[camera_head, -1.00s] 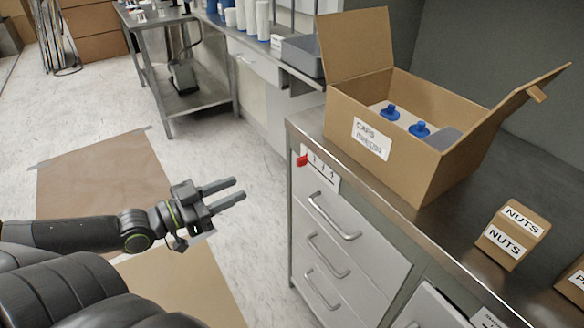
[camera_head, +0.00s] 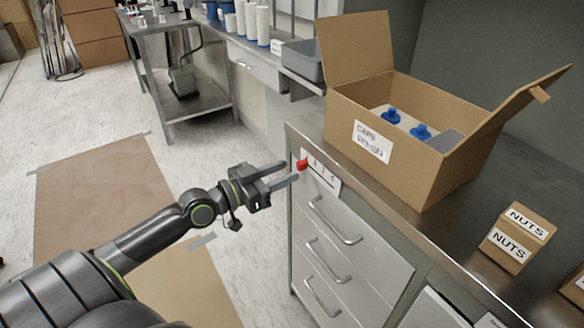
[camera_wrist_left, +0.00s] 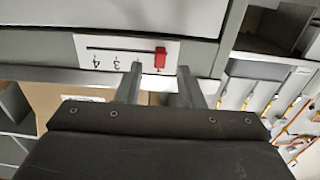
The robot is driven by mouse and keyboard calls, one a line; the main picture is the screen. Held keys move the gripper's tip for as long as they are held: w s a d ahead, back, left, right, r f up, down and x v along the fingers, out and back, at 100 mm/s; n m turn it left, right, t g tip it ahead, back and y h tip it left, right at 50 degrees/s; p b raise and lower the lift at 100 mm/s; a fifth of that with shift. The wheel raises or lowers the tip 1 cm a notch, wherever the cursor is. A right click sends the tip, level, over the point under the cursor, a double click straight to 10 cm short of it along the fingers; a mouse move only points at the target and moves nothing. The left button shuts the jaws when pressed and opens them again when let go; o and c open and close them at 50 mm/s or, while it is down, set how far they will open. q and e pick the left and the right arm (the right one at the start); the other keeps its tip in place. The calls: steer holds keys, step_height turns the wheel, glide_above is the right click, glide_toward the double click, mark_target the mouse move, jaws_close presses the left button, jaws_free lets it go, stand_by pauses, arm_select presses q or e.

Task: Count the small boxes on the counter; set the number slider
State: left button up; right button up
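The number slider is a white plate (camera_head: 325,180) on the cabinet front below the counter edge, with a red knob (camera_head: 302,164) at its left end. In the left wrist view the plate (camera_wrist_left: 120,50) shows a dark slot and digits including 3 and 4, with the red knob (camera_wrist_left: 160,58) at the slot's right end. My left gripper (camera_head: 291,172) is open and close to the knob, its fingers (camera_wrist_left: 160,69) to either side of it; contact cannot be told. A small NUTS box (camera_head: 517,239) stands on the counter, another small box (camera_head: 573,286) is cut by the right edge.
A large open cardboard box (camera_head: 410,165) with blue-capped items stands on the metal counter (camera_head: 455,240) and may hide things behind it. Drawers with handles (camera_head: 335,221) lie below. Floor to the left is clear, with a brown mat (camera_head: 100,195).

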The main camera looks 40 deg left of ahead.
mark_target(298, 167)
arm_select(q)
steer(key=shift+x, duration=1.5)
steer(key=shift+c, duration=0.4)
jaws_close()
